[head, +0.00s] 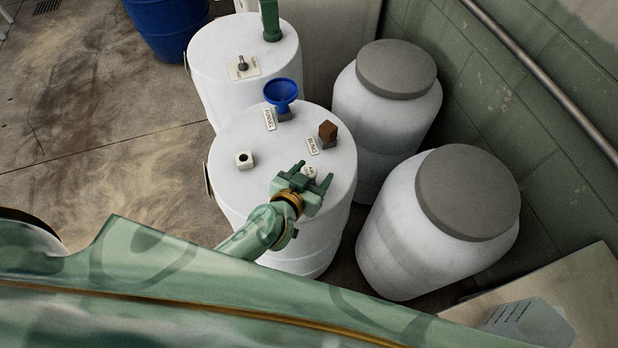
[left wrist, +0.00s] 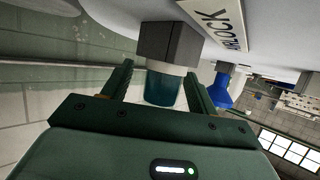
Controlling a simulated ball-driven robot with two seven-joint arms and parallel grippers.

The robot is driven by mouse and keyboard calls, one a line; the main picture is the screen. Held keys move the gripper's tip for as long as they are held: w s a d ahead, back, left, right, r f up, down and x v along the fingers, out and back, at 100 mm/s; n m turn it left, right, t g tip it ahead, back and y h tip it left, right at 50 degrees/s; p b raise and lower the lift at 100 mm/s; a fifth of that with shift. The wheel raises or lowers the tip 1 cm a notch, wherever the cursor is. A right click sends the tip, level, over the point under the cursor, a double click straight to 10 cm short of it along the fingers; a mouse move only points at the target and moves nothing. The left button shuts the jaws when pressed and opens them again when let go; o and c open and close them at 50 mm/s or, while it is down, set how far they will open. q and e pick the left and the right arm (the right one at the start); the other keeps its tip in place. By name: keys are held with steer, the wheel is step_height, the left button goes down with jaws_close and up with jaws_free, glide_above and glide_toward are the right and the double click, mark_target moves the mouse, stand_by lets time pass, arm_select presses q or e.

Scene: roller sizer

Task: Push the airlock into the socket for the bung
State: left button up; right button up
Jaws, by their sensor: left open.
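My left gripper (head: 312,173) is open over the front right of the near white drum's top. In the left wrist view its fingers (left wrist: 158,78) stand on either side of a teal cylinder (left wrist: 163,90), apparently the airlock, which stands on a grey block (left wrist: 170,44) beside a label (left wrist: 218,20) ending in "RLOCK". The gripper hides the cylinder in the head view. A brown block (head: 328,130), apparently the bung, sits on a grey block by the label "BUNG" (head: 312,145). A pale block with a dark hole (head: 244,159) stands empty at left. My right gripper is not in view.
A blue funnel (head: 281,94) stands on a grey block by its "FUNNEL" label on the same drum top (head: 232,188). Another white drum (head: 212,50) is behind. Two grey-lidded drums (head: 396,68) (head: 468,192) stand at right.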

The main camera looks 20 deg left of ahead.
mark_target(309, 170)
arm_select(q)
steer(key=c, duration=1.1)
steer(key=shift+o, duration=0.2)
steer(key=shift+r+p, duration=0.3)
steer(key=shift+r, duration=0.2)
step_height(309, 170, up, 3)
steer(key=shift+f+p, duration=0.1)
steer(key=shift+p, duration=0.85)
steer(key=s+r+p, duration=0.1)
steer(key=s+r, duration=0.1)
steer(key=r, duration=0.1)
steer(key=s+r+p, duration=0.2)
steer(key=s, duration=0.1)
steer(key=shift+r, duration=0.4)
steer(key=d+p+v, duration=0.1)
steer(key=v, duration=0.8)
steer(key=shift+s+d+p, duration=0.35)
steer(key=shift+s+d, duration=0.15)
